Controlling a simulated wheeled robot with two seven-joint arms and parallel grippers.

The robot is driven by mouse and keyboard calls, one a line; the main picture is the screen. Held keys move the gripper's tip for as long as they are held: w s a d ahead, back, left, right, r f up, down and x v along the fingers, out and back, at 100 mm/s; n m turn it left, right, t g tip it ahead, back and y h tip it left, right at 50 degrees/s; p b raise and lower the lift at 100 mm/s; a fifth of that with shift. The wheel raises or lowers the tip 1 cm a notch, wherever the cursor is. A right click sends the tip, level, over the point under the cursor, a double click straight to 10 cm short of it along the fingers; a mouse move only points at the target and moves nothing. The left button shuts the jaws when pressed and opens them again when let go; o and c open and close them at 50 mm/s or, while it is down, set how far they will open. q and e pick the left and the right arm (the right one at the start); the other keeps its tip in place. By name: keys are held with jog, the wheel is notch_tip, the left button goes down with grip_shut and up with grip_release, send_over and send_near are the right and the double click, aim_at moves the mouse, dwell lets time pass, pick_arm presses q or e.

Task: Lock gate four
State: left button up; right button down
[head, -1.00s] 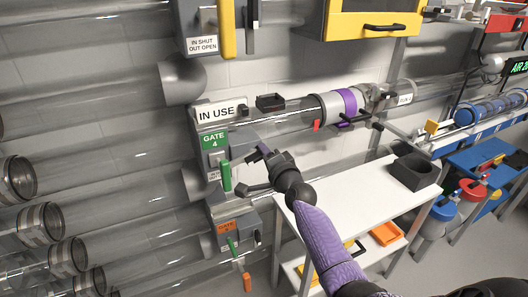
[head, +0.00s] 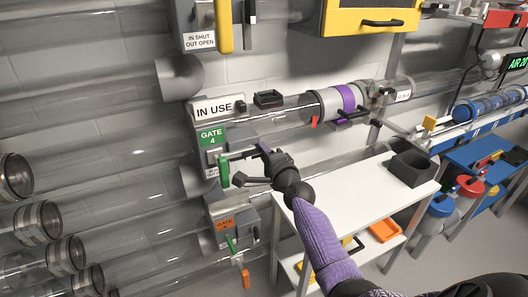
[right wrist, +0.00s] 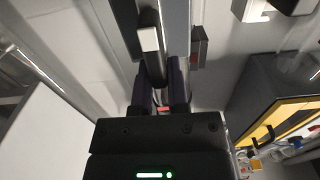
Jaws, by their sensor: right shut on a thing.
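Gate 4 is a grey box with a green "GATE 4" label (head: 212,137) on the clear tube, under an "IN USE" sign (head: 213,108). Its green lever (head: 224,173) hangs down at the box's front. My right gripper (head: 262,151) is just right of the lever, close to the box. In the right wrist view its two purple fingers (right wrist: 161,85) are shut on a dark handle (right wrist: 156,66), which has a pale block at its end. The fingers partly hide the handle. My left gripper is not in view.
Another gate with an orange label (head: 224,225) sits below, and one with a yellow lever (head: 225,27) above. A white table (head: 345,190) with a black bin (head: 410,170) stands to the right. Clear tubes fill the left.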

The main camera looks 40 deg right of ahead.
jog(key=shift+f, duration=0.1)
jog(key=c, duration=0.6)
grip_release()
jog(key=shift+s+a+p, duration=0.15)
jog(key=shift+s+p, duration=0.15)
jog(key=shift+s, duration=0.1)
jog(key=p+v, duration=0.2)
jog(key=v, duration=0.7)
jog(key=shift+p, duration=0.35)
